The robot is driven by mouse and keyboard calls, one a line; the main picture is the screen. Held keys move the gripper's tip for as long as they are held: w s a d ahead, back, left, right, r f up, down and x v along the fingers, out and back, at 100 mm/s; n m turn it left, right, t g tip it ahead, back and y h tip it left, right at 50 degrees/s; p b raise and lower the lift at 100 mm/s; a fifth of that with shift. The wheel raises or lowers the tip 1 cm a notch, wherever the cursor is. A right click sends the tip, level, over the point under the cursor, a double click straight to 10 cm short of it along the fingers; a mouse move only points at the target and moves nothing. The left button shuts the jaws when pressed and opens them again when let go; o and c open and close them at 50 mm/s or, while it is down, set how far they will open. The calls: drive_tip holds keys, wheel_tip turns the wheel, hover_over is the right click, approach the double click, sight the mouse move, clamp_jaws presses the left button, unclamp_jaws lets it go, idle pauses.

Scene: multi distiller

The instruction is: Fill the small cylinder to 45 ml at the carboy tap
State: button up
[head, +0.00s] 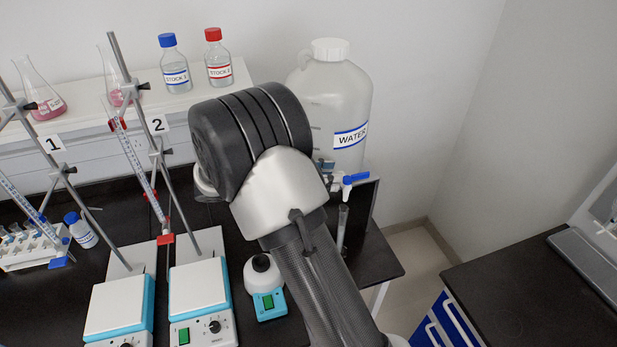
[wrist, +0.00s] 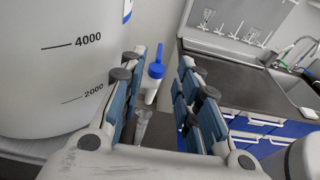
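The white carboy labelled WATER (head: 335,100) stands at the back right of the bench; its wall also fills the left of the wrist view (wrist: 50,75). Its tap (head: 355,179) has a blue handle, which shows between my fingers in the wrist view (wrist: 156,70). A slim clear cylinder (head: 342,226) stands upright below the tap; its top shows in the wrist view (wrist: 142,126), near my left finger. My gripper (wrist: 173,78) is open, its fingers apart around the view of the tap. In the head view my arm mostly hides the gripper. I cannot tell the water level.
Two hotplates (head: 198,287) and a small blue device (head: 265,285) stand left of my arm. Burette stands (head: 125,150), a tube rack (head: 35,248) and stock bottles (head: 175,75) are further left. A dark panel (head: 364,203) stands beside the cylinder. The bench's right edge is close.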

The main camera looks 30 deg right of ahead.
sight(369, 174)
drive_tip(key=b+x, duration=0.2)
drive_tip(key=x, duration=1)
drive_tip(key=shift+s+d+f, duration=0.1)
drive_tip(key=shift+d, duration=0.2)
clamp_jaws()
